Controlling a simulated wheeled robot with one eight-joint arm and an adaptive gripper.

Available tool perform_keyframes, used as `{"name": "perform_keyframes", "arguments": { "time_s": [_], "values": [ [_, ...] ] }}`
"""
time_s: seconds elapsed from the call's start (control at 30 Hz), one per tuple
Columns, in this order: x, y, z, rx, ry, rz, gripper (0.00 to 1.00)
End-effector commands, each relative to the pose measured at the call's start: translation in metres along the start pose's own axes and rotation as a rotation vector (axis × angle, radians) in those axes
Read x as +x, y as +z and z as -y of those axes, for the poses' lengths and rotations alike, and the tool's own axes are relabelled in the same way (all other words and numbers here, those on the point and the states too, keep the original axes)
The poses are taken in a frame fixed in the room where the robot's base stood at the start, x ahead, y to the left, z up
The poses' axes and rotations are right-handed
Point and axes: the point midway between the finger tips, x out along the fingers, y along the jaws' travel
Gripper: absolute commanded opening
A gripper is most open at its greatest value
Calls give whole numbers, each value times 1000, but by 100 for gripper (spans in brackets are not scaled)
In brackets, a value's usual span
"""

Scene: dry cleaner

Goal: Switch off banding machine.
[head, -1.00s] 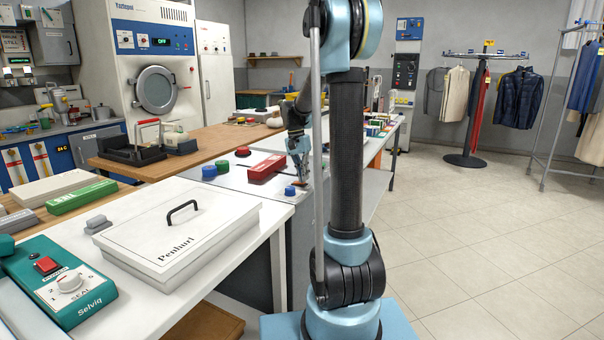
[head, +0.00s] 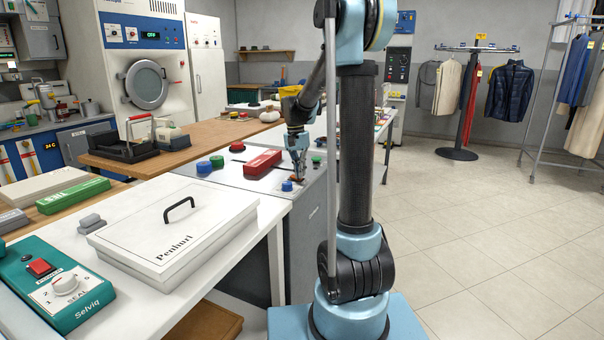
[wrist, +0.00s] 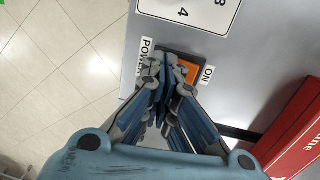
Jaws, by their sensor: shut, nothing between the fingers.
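A grey-topped machine (head: 235,178) stands beyond the white table in the head view. I read no name on it that marks it as the banding machine. On its top, in the wrist view, is an orange rocker switch (wrist: 190,72) in a dark frame, between a POWER label (wrist: 146,58) and an ON label (wrist: 208,75). My gripper (wrist: 170,72) is shut and empty, its fingertips over the POWER side and middle of the switch, hiding part of it. I cannot tell whether they touch it. In the head view my gripper (head: 298,166) points down at the machine's near right part.
A white lidded case (head: 172,230) and a teal Selviq sealer (head: 50,285) lie on the nearer table.

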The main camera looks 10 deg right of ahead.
Motion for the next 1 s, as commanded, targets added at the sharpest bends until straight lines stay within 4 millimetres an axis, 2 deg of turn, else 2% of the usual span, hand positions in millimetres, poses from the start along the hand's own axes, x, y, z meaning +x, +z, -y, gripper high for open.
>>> {"name": "perform_keyframes", "arguments": {
  "time_s": [0.3,0.7,0.87,1.0],
  "values": [
    [-5,-1,10,1,0,1,0],
    [-8,-2,9,3,0,1,0],
    [-21,-2,4,4,1,1,0],
    [-44,-4,-3,6,1,2,0]
  ]
}}
